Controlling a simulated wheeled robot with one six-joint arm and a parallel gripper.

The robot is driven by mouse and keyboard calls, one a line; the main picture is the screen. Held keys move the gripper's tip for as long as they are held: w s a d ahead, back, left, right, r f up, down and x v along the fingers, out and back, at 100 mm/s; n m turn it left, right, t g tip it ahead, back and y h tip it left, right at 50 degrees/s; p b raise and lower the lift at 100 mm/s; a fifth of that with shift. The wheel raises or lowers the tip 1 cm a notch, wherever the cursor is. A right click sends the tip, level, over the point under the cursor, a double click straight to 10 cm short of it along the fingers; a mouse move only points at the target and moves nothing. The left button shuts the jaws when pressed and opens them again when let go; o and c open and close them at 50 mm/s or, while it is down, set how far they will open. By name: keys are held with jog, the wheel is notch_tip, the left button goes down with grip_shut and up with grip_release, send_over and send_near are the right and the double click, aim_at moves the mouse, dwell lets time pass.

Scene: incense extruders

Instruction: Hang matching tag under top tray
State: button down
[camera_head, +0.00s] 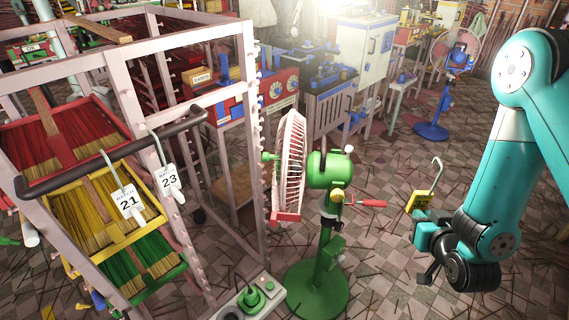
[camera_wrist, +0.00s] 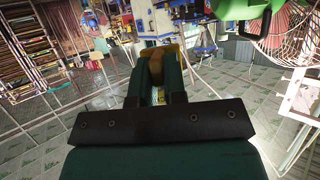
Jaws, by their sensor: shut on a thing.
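My gripper (camera_head: 423,217) is at the right of the head view, shut on a yellow tag (camera_head: 418,202) with a wire hook standing up from it. The tag's marking is too small to read. In the wrist view the fingers (camera_wrist: 157,72) close on it, and its yellow edge shows past the tips. The rack (camera_head: 158,45) at left holds a red top tray (camera_head: 30,140), a yellow tray (camera_head: 118,240) below it and a green tray (camera_head: 170,275) lowest. Two white tags, "21" (camera_head: 129,203) and "23" (camera_head: 169,180), hang by hooks at the rack's dark handle bar (camera_head: 75,178).
A green fan (camera_head: 325,255) with a pale cage stands between my gripper and the rack. A grey box with a green plug (camera_head: 250,298) is at the bottom centre. Blue machines (camera_head: 330,75) stand behind. Sticks litter the tiled floor.

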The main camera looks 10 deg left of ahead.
jog(key=s+a+r+n+g+y+p, duration=0.1)
jog(key=s+a+r+n+y, duration=0.1)
jog(key=a, duration=0.9)
jog(key=s+a+r+n+g+y+p, duration=0.2)
jog(key=s+a+r+n+y, duration=0.1)
jog(key=a, duration=0.9)
jog(key=s+a+r+n+g+y+p, duration=0.1)
jog(key=a+r+n+y, duration=0.3)
jog(key=a, duration=0.7)
jog(key=shift+s+a+r+n+g+y, duration=0.25)
jog(key=shift+s+r+g+y, duration=0.2)
jog(key=shift+s, duration=0.3)
jog(key=shift+f, duration=0.1)
